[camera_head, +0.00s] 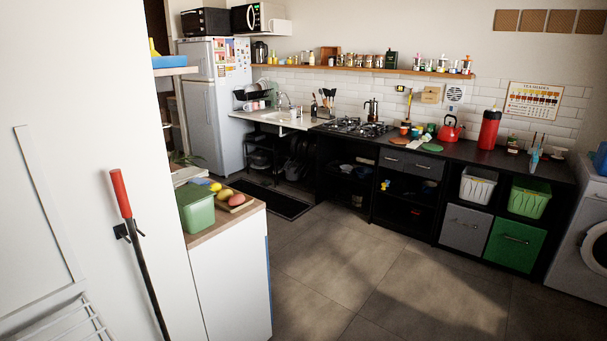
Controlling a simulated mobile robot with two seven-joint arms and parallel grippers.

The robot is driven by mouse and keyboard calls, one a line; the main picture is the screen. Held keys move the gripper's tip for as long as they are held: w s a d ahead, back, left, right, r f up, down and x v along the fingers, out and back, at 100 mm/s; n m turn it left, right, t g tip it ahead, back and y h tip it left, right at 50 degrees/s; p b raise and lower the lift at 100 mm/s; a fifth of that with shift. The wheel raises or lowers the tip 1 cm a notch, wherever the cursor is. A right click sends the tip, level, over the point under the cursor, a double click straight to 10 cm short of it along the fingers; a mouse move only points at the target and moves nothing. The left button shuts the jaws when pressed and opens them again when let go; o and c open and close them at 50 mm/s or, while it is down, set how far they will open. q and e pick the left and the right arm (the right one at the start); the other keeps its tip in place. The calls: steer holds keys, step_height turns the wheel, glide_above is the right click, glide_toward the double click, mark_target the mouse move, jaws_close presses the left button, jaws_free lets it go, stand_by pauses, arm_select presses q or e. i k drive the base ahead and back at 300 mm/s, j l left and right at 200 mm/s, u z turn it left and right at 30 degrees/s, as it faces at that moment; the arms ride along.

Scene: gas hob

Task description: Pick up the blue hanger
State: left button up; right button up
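I cannot make out a blue hanger for certain. A narrow light-blue item (535,154) stands upright on the right end of the black counter, too small to identify. A small blue and yellow item (385,185) lies on a shelf under the counter, also unclear. Neither of my grippers shows in this view.
A white cabinet (231,285) with a green container (196,208) and fruit stands at the near left. A red-handled pole (121,194) hangs beside it. The black counter (466,153) bears a hob (354,127) and red kettle (450,128). The tiled floor (370,270) is clear.

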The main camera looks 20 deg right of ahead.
mark_target(534, 159)
steer(key=i+l+z, duration=0.2)
steer(key=z, duration=0.2)
steer(key=i+l+z, duration=0.15)
steer(key=i+z, duration=0.4)
steer(key=z, duration=0.25)
steer(key=i+z, duration=0.25)
steer(key=i, duration=0.3)
steer(key=i+z, duration=0.2)
steer(key=i, duration=0.3)
steer(key=i+j+z, duration=0.25)
steer(key=i, duration=0.3)
steer(key=i+j+z, duration=0.2)
steer(key=i, duration=0.3)
steer(key=i+j+z, duration=0.25)
steer(key=i, duration=0.25)
steer(key=i+l+u, duration=0.3)
steer(key=i+l, duration=0.7)
steer(key=i, duration=0.25)
steer(key=i+l+u, duration=0.3)
steer(key=i+l, duration=0.8)
steer(key=l, duration=0.2)
